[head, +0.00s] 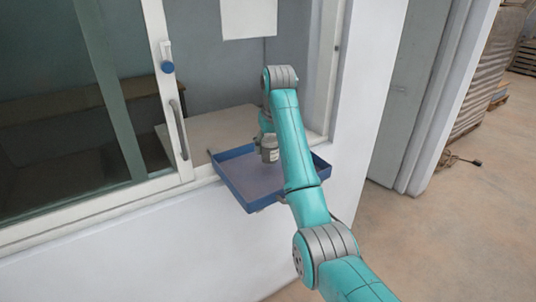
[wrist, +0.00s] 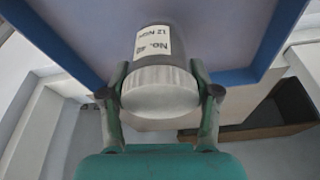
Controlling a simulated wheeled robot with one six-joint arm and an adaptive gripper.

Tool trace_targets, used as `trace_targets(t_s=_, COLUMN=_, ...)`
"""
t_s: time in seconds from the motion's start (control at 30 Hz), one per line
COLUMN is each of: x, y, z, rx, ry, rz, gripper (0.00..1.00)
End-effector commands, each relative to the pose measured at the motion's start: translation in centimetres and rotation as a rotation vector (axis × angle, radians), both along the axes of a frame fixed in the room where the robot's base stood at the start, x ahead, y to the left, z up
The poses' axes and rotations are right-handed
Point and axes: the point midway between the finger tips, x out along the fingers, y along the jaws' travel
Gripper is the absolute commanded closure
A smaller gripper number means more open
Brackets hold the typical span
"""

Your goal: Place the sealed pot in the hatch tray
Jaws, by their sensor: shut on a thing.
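The sealed pot (wrist: 161,85) is a dark grey cylinder with a pale ribbed lid and a white label reading "No. 40". My gripper (wrist: 159,84) is shut on it, one finger on each side near the lid. The hatch tray (head: 238,192) is blue-rimmed with a grey floor and sits at the hatch sill. Its blue rim (wrist: 262,75) also shows in the wrist view, with the pot in front of its floor. In the head view my arm reaches over the tray and hides part of it. I cannot tell whether the pot touches the tray floor.
A pale counter (head: 215,123) lies behind the tray. A white sheet (head: 249,18) hangs above. The visible tray floor looks clear.

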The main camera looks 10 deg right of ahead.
Motion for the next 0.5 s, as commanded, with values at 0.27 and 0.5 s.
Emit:
trace_targets(t_s=0.27, x=-0.3, y=-0.2, z=-3.3, rx=0.000, ry=0.002, rz=0.000, gripper=0.74)
trace_targets(t_s=0.5, x=-0.3, y=-0.2, z=-3.4, rx=0.000, ry=0.000, rz=0.000, gripper=0.74)
